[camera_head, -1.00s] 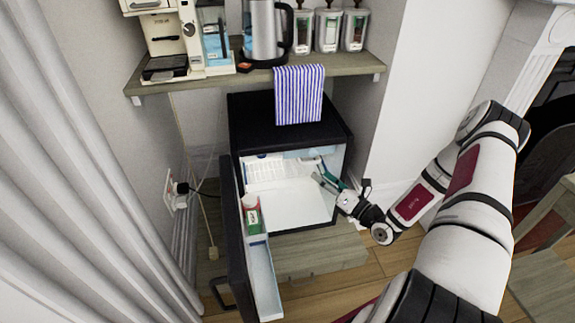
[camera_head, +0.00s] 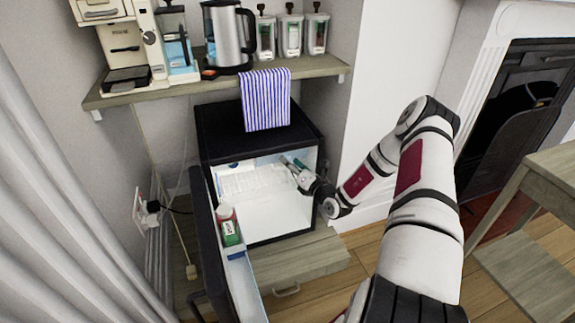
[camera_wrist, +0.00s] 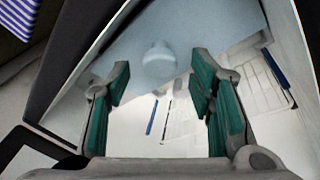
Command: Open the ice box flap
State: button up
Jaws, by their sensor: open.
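The small black fridge (camera_head: 262,118) stands under the shelf with its door (camera_head: 215,235) swung open to the left. The pale blue ice box flap (camera_wrist: 150,25) fills the upper middle of the wrist view, with a round pale knob (camera_wrist: 158,58) on it. In the head view only a thin bluish strip shows at the top of the fridge interior. My gripper (camera_head: 290,165) reaches into the upper right of the fridge opening. In the wrist view my gripper (camera_wrist: 160,82) is open and empty. The knob appears between its fingertips; whether they touch it cannot be told.
A bottle with a green label (camera_head: 229,228) stands in the door shelf. A striped cloth (camera_head: 265,100) hangs above the fridge. The wooden shelf (camera_head: 320,68) holds a coffee machine, kettle and jars. A wooden table (camera_head: 550,180) stands at right.

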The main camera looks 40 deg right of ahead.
jog(key=shift+w, duration=1)
grip_shut()
jog(key=shift+s, duration=0.1)
